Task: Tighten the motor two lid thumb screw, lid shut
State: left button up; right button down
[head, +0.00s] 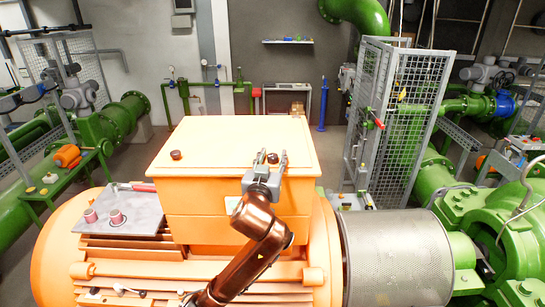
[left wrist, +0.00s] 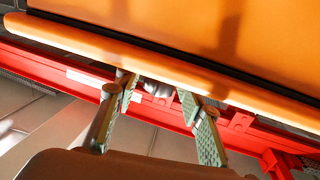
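The orange motor box (head: 235,213) carries a flat orange lid (head: 225,140) that lies shut on it. One dark thumb screw (head: 175,155) stands at the lid's front left. Another dark thumb screw (head: 273,158) shows at the front right, between the fingertips of my left gripper (head: 271,160). In the left wrist view my left gripper (left wrist: 160,95) has its two fingers spread, with the orange lid edge (left wrist: 180,68) close by. I cannot tell whether the fingers touch the screw. My right gripper is not in view.
A grey plate (head: 120,212) with two pinkish round parts (head: 103,217) and a red-handled tool (head: 142,187) lies left of the box. A perforated drum guard (head: 395,258) is at the right. A wire mesh cage (head: 410,125) stands behind it.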

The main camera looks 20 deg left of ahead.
pick_arm(q)
jog(key=c, duration=0.5)
grip_shut()
jog(key=shift+m+h, duration=0.4)
jog(key=shift+h, duration=0.2)
jog(key=shift+m+h, duration=1.2)
jog(key=shift+h, duration=0.7)
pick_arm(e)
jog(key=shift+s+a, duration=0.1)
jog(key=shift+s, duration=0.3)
pick_arm(q)
jog(key=o, duration=0.7)
grip_release()
jog(key=s+a, duration=0.2)
jog(key=s, duration=1)
jog(key=shift+a, duration=0.15)
